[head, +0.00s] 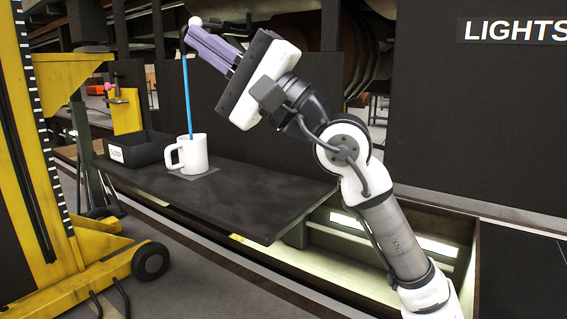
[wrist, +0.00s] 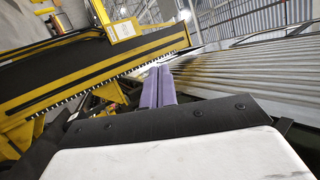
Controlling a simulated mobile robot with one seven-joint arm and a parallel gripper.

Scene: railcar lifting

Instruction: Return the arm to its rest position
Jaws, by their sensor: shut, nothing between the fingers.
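My arm (head: 385,215) reaches up and to the left over the dark shelf. My gripper (head: 192,30) has two purple fingers, pressed together with nothing visible between them. The fingers also show side by side in the wrist view (wrist: 160,70). In the head view the fingertips are high above a white mug (head: 194,153), near the top of a thin blue rod (head: 187,95) that stands in it. I cannot tell whether the fingers touch the rod's top. A small white ball (head: 195,21) shows at the fingertips.
The dark shelf (head: 245,205) carries the mug and a black labelled bin (head: 138,150). A yellow wheeled lifting frame (head: 85,190) stands at the left. A dark panel marked LIGHTS (head: 480,110) stands at the right. A lit pit (head: 435,250) lies below the arm.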

